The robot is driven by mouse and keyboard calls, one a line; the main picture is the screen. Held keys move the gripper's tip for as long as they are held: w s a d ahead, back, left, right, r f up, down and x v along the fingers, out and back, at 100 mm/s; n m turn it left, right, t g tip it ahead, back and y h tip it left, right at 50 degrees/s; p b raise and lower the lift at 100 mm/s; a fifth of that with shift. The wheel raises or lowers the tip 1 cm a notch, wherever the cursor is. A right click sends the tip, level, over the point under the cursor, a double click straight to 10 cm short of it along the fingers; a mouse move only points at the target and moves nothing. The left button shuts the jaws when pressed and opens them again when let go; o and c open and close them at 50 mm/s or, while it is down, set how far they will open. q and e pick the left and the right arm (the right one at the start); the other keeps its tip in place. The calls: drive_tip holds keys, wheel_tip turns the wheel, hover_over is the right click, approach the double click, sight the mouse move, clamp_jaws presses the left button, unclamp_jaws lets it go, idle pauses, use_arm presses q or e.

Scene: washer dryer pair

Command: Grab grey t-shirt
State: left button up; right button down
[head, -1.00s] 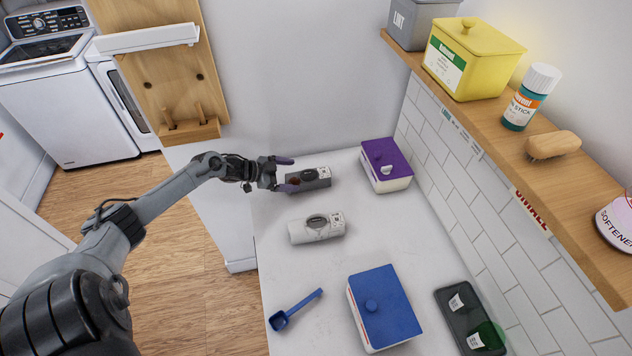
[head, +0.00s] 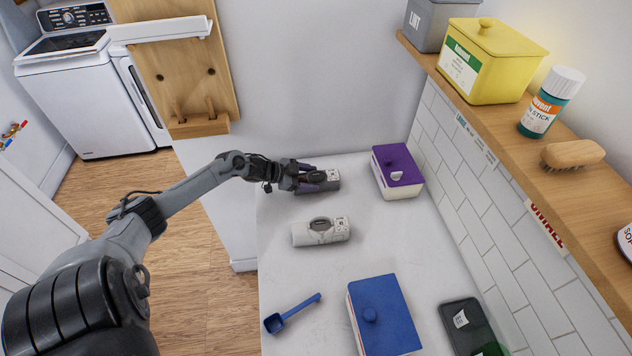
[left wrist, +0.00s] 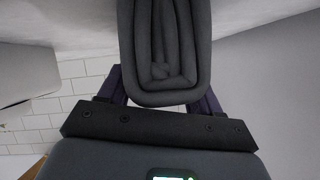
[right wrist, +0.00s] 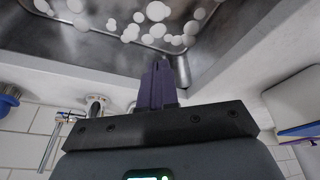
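A grey t-shirt (head: 332,183), rolled up, lies at the back of the white counter. My left gripper (head: 308,178) is at the left end of this roll, with its purple fingers spread to either side. In the left wrist view the grey roll (left wrist: 165,55) lies between the fingers and partly covers them, so I cannot tell whether they press on it. My right gripper (right wrist: 158,85) is shut and empty, close to a metal sink with white bubbles (right wrist: 150,25). It is outside the head view.
On the counter (head: 285,275) are a white roll (head: 320,232), a purple-lidded box (head: 397,168), a blue-lidded box (head: 383,315), a blue scoop (head: 290,314) and a dark case (head: 468,328). A wooden shelf (head: 500,145) with containers runs along the right.

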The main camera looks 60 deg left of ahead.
use_arm(q)
drive_tip(key=shift+c, duration=0.8)
